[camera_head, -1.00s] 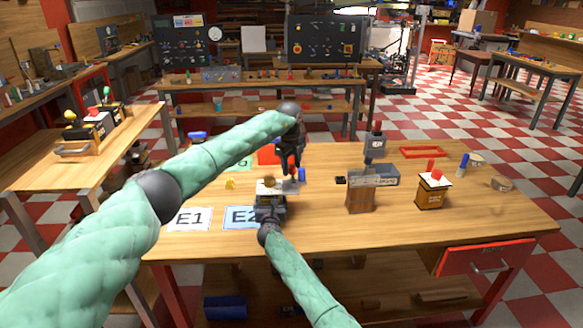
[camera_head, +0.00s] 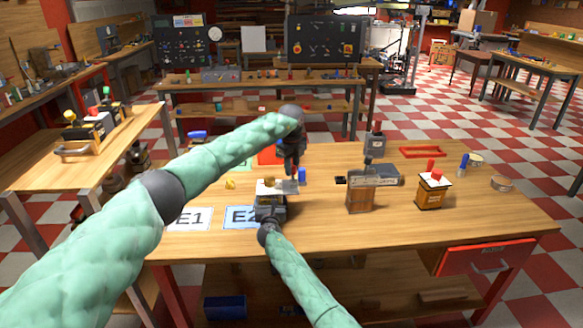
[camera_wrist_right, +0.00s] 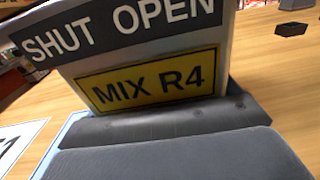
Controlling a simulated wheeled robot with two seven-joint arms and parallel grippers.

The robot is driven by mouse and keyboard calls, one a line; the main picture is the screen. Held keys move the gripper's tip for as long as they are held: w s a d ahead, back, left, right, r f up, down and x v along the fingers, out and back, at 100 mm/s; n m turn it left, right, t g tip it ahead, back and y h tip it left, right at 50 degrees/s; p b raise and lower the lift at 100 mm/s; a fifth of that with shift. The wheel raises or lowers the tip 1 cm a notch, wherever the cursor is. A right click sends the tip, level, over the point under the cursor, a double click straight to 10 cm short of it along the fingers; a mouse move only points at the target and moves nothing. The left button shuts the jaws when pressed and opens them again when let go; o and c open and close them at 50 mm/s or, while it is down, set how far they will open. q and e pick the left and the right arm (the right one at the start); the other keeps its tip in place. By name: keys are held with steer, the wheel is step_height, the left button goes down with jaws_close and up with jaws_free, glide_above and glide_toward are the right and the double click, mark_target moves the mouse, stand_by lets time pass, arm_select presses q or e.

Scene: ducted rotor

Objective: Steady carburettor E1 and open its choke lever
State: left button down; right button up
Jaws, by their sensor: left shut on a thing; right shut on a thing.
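A carburettor (camera_head: 271,200) with a pale top and a brass part stands at the right end of the E2 card (camera_head: 238,218). I see no E1 mark on it. In the right wrist view its face bears a SHUT OPEN strip (camera_wrist_right: 120,30) and a yellow MIX R4 plate (camera_wrist_right: 150,80). My right gripper (camera_head: 269,212) is shut on its near side; its grey fingers (camera_wrist_right: 170,140) fill the bottom of that view. My left gripper (camera_head: 292,174) reaches down from above, at the carburettor's upper right, shut on what appears to be the choke lever. The lever itself is hidden.
An E1 card (camera_head: 190,219) lies to the left. The front right of the bench is clear.

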mark_target(294, 179)
arm_select(q)
steer(key=shift+d+y, duration=0.9)
steer(key=shift+y, duration=0.4)
steer(key=shift+s+d+f+y, duration=0.1)
steer(key=shift+d+f+y, duration=0.1)
steer(key=shift+d+y, duration=0.4)
steer(key=shift+d+f+y, duration=0.2)
steer(key=shift+d+y, duration=0.1)
steer(key=shift+y, duration=0.6)
steer(key=c, duration=1.1)
jaws_free()
steer(key=shift+c, duration=0.2)
steer(key=shift+r, duration=0.15)
steer(key=v, duration=0.7)
steer(key=shift+d, duration=0.15)
steer(key=shift+r, duration=0.1)
steer(key=shift+c, duration=0.2)
